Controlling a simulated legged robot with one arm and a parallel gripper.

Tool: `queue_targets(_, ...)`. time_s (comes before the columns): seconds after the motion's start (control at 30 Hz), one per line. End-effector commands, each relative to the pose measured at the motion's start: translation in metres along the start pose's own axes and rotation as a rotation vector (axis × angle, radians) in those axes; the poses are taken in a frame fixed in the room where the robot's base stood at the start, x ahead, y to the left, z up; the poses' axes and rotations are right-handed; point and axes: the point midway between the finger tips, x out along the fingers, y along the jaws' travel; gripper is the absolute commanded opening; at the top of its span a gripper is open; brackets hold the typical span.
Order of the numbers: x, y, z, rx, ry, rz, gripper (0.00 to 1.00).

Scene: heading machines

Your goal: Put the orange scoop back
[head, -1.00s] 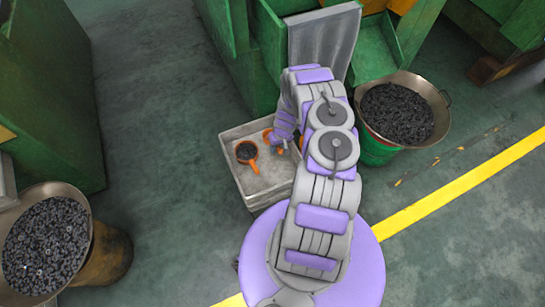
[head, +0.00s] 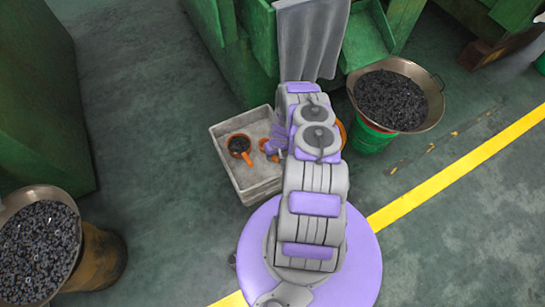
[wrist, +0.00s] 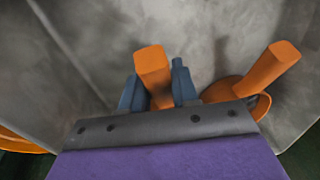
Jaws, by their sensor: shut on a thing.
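My gripper (head: 276,146) is low over the right part of a grey crate (head: 217,160) in the head view. In the wrist view its two blue-grey fingers (wrist: 156,86) are shut on the orange handle of a scoop (wrist: 153,62). The bowl of this held scoop is hidden behind the gripper's body. Another orange scoop (head: 247,157), with dark content in its bowl, sits in the crate to the left of my gripper. A second orange handle and bowl also show at right in the wrist view (wrist: 265,72).
A pan of dark parts (head: 397,100) stands on a green drum at right, another pan (head: 38,245) at lower left. Green machines (head: 235,70) stand behind the crate. An orange edge (head: 341,128) shows beside my arm. Floor left of the crate is clear.

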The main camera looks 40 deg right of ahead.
Motion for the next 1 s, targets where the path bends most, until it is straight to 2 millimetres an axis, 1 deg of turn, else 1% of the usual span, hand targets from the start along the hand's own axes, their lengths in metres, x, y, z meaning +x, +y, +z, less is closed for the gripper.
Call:
queue_targets(0.03, 0.0062, 0.0014, 0.0002, 0.001, 0.000, 0.000, 0.00)
queue_targets(0.37, 0.0066, 0.0032, -0.0011, 0.001, 0.002, -0.001, 0.00)
queue_targets(0.4, 0.0064, 0.0033, -0.0012, 0.001, 0.002, -0.001, 0.32)
queue_targets(0.6, 0.0063, 0.0030, -0.0012, 0.001, 0.002, 0.000, 0.51)
queue_targets(0.63, 0.0063, 0.0029, -0.0011, 0.001, 0.002, 0.000, 0.54)
queue_targets(0.67, 0.0063, 0.0029, -0.0012, 0.001, 0.002, 0.000, 0.55)
queue_targets(0.93, 0.0049, 0.0026, -0.0011, 0.001, 0.002, 0.001, 0.55)
queue_targets(1.0, -0.0012, 0.0024, -0.0014, 0.001, 0.002, 0.000, 0.55)
